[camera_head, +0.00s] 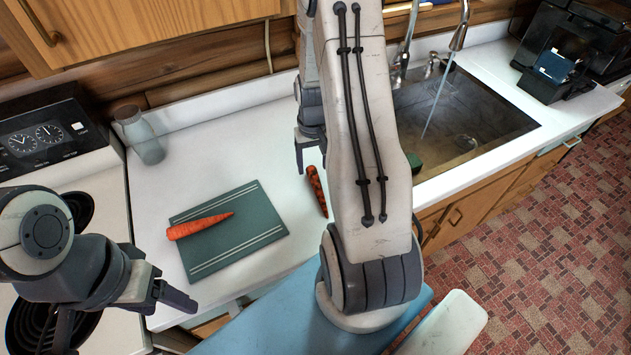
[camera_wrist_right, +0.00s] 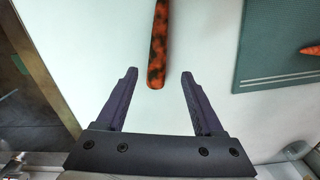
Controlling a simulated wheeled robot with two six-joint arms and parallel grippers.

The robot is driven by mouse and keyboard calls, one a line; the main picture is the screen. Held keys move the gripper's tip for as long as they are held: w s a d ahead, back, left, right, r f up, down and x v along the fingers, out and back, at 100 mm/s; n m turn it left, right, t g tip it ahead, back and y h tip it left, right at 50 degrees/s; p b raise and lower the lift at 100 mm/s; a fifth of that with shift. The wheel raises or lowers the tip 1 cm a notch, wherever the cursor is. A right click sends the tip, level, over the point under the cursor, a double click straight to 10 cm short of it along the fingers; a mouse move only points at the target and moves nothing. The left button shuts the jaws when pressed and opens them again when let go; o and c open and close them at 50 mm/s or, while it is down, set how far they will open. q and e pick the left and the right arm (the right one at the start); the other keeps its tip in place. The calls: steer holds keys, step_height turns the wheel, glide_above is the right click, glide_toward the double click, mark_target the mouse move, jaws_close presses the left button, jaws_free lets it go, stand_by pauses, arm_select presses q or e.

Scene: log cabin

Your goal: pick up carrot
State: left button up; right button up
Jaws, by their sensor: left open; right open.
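A plain orange carrot (camera_head: 200,226) lies on the green cutting board (camera_head: 240,247). My right gripper (camera_head: 310,160) is open and empty, on the far side of the mottled carrot. The tip of the orange carrot (camera_wrist_right: 312,49) shows at the right edge. My left gripper (camera_head: 175,298) is open and empty near the counter's front edge.
A sink (camera_head: 465,110) with running water is at the right. A glass jar (camera_head: 140,138) stands at the back left beside the stove (camera_head: 100,180). A dark machine (camera_head: 555,70) stands at the far right. The counter between board and jar is clear.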

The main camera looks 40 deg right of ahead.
mark_target(316, 180)
steer(key=f+p, duration=0.1)
steer(key=f, duration=0.1)
steer(key=s+f+p, duration=0.1)
steer(key=f, duration=0.1)
steer(key=shift+s+f, duration=0.1)
steer(key=shift+f, duration=0.65)
jaws_close()
